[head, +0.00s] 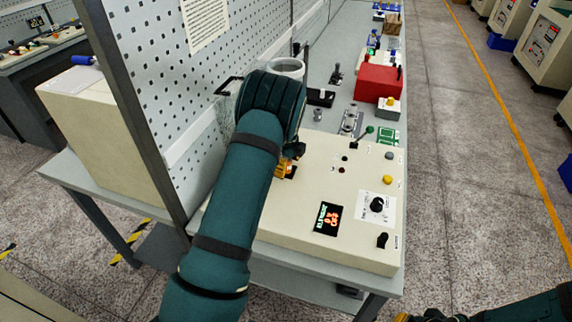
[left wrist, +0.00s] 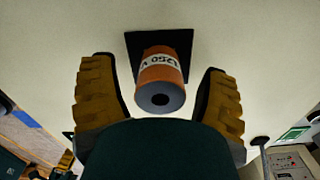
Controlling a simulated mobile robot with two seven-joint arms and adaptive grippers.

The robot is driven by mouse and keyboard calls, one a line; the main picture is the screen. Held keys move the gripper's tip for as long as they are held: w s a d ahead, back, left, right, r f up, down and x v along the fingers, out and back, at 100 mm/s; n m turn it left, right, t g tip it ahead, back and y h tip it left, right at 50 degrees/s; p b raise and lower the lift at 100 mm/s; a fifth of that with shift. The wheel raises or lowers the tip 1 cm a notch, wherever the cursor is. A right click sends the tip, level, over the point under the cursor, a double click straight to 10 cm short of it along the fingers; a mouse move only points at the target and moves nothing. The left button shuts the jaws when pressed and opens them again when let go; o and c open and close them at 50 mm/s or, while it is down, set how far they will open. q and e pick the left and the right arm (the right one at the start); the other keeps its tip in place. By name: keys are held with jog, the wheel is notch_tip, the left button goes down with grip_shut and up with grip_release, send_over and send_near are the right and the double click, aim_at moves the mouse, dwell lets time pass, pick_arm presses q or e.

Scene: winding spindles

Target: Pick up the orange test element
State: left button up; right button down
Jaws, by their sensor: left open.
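The orange test element (left wrist: 160,68) is a short cylinder with a white printed label and a grey end with a dark hole. In the left wrist view it stands on a black square pad (left wrist: 185,42) on the cream panel. My left gripper (left wrist: 158,88) is open, with one yellow-brown finger on each side of the element and gaps showing on both sides. In the head view my left gripper (head: 288,166) is over the cream control box, and my arm largely hides the element. My right gripper (head: 405,317) barely shows at the bottom edge; its jaws cannot be made out.
A perforated panel (head: 150,60) rises at left. A red box (head: 376,83) stands farther along the bench.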

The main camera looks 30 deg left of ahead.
pick_arm(q)
jog(key=shift+c, duration=0.2)
jog(key=c, duration=1.2)
jog(key=shift+c, duration=0.2)
